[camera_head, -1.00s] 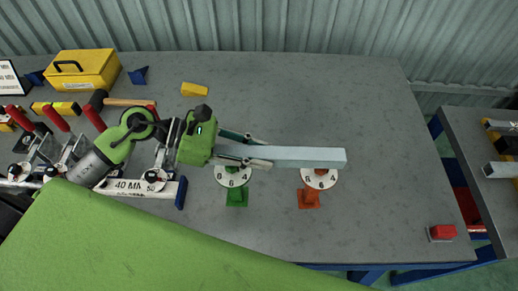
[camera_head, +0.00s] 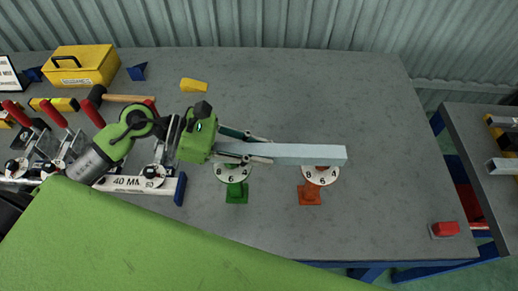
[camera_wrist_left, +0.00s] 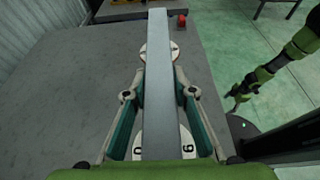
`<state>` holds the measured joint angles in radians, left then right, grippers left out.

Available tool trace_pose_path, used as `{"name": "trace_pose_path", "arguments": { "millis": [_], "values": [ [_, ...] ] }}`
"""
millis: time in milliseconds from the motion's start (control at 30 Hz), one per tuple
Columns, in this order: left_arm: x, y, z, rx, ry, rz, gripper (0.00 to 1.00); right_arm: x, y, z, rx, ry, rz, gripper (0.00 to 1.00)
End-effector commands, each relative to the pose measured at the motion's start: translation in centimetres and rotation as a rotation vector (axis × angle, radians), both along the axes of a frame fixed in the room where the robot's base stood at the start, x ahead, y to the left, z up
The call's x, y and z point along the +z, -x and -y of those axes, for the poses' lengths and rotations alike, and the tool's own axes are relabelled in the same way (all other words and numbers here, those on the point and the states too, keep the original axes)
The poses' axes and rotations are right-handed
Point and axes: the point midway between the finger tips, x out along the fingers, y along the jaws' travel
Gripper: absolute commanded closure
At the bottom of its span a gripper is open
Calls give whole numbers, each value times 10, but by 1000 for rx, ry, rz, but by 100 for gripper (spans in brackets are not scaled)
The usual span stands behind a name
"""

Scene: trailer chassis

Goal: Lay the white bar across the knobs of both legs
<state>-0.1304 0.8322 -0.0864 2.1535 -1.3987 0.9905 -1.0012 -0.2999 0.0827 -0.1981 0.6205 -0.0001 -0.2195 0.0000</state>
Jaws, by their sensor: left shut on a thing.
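The white bar (camera_head: 300,154) is a long pale square beam lying level across the picture. My left gripper (camera_head: 262,151) is shut on its left part, one finger on each long side. The bar passes above the numbered white knob of the green leg (camera_head: 237,192) and that of the orange leg (camera_head: 309,194), hiding part of each knob. I cannot tell whether it touches them. In the left wrist view the bar (camera_wrist_left: 157,70) runs away between the fingers, over the near knob (camera_wrist_left: 188,143) and the far knob (camera_wrist_left: 145,50).
A yellow toolbox (camera_head: 83,66), a hammer (camera_head: 125,98) and several red-handled clamps crowd the table's left side. A yellow wedge (camera_head: 194,85) lies behind my gripper. A red block (camera_head: 446,229) sits at the front right. My other arm (camera_wrist_left: 285,58) shows in the wrist view, off the table.

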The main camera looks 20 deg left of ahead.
Motion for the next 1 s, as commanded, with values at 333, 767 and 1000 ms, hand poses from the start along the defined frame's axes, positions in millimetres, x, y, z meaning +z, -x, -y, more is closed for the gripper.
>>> {"name": "trace_pose_path", "arguments": {
  "millis": [333, 767, 1000],
  "values": [
    [-5, 0, 0, 1, 2, 2, 100, -8, 0, -2, 1, -3, 0, 31],
    [-6, 0, 0, 0, 1, 1, 56, -8, 0, -6, 2, -6, 0, 31],
    [-4, 3, -11, 1, -4, -2, 56, -8, 0, -2, 2, -3, -2, 31]
  ]
}}
